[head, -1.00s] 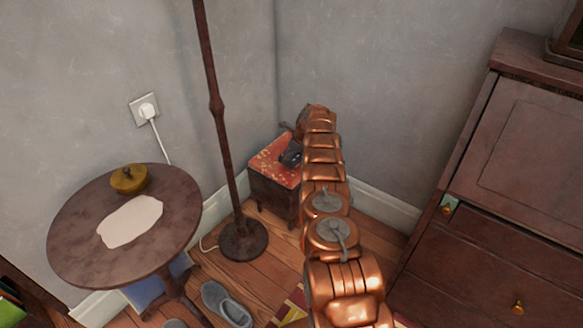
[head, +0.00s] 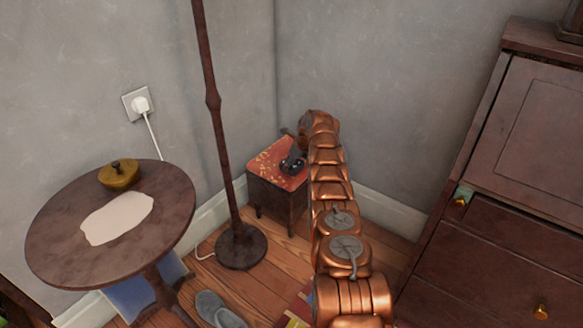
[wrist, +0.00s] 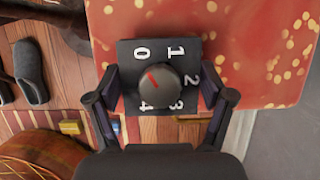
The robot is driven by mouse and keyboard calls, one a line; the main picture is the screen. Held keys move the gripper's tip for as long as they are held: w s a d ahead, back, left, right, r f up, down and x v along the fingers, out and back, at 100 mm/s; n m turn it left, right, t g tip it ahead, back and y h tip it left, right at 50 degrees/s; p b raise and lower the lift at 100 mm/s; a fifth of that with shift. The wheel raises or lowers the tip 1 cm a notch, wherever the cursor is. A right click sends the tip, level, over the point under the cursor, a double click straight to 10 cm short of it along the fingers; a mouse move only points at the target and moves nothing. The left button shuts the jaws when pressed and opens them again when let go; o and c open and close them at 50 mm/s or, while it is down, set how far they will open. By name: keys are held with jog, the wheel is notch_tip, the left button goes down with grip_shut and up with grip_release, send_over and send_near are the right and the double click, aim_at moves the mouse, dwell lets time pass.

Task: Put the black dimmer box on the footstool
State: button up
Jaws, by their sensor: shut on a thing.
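The black dimmer box (wrist: 128,54), with a grey dial and white numbers, is between the two fingers of my gripper (wrist: 162,100), which is shut on its sides. In the wrist view it appears over the front part of the footstool (wrist: 255,55), which has a red top with gold spots. I cannot tell whether the box touches the top. In the head view the footstool (head: 265,165) stands in the room corner. The dimmer box (head: 291,165) shows small and dark at its top, with my gripper (head: 298,155) partly hidden by my copper arm.
A floor lamp's dark pole and base (head: 240,247) stand just left of the footstool. A round table (head: 60,235) with a brass pot (head: 119,176) is further left. Grey slippers (head: 217,310) lie on the floor. A wooden cabinet (head: 480,250) stands on the right.

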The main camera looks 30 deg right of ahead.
dwell(0.3)
jog(key=shift+f, duration=0.2)
jog(key=o, duration=1)
jog(key=shift+o, duration=0.5)
